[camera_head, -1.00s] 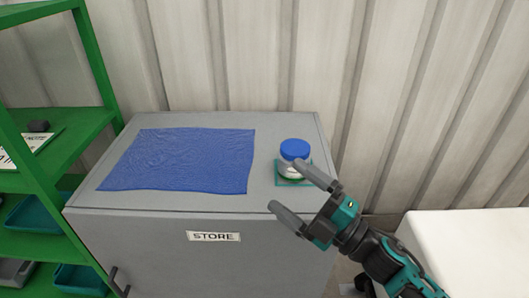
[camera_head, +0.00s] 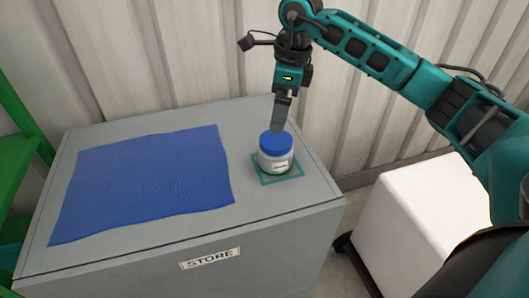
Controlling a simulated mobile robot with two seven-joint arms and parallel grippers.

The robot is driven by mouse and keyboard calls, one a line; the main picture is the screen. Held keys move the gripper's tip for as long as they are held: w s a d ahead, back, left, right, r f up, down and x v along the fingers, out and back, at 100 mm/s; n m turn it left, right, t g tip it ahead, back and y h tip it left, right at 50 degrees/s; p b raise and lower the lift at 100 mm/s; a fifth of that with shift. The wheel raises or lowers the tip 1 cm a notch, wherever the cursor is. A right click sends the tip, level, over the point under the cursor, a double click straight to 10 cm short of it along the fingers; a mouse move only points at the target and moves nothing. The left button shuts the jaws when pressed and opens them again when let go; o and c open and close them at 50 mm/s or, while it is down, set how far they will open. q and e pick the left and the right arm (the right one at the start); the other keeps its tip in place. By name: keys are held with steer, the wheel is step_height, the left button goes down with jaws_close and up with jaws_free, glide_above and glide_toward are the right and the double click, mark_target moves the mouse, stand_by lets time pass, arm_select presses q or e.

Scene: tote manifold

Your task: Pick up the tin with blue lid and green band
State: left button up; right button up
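The tin (camera_head: 274,156) has a blue lid, a pale body with a small label and a green band low down. It stands upright on a teal-outlined square (camera_head: 292,174) near the right side of the grey store cabinet's top (camera_head: 236,216). My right gripper (camera_head: 277,128) points down directly above the tin, with its fingertips at or just over the lid. Only one finger shows clearly from this side, so its opening cannot be told. Whether it touches the lid is also unclear. My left gripper is out of view.
A blue cloth (camera_head: 145,180) lies flat on the cabinet top, left of the tin. A corrugated wall (camera_head: 190,60) stands close behind. A green shelf (camera_head: 15,150) is at the left edge, and a white block (camera_head: 415,230) stands at the right.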

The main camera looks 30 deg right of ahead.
mark_target(277, 139)
steer(key=f, duration=0.6)
steer(key=shift+w+a+f, duration=0.15)
steer(key=shift+a, duration=0.2)
step_height(277, 139, down, 4)
steer(key=shift+a+f, duration=0.1)
steer(key=shift+f, duration=0.6)
steer(key=shift+c, duration=0.5)
steer(key=c, duration=0.7)
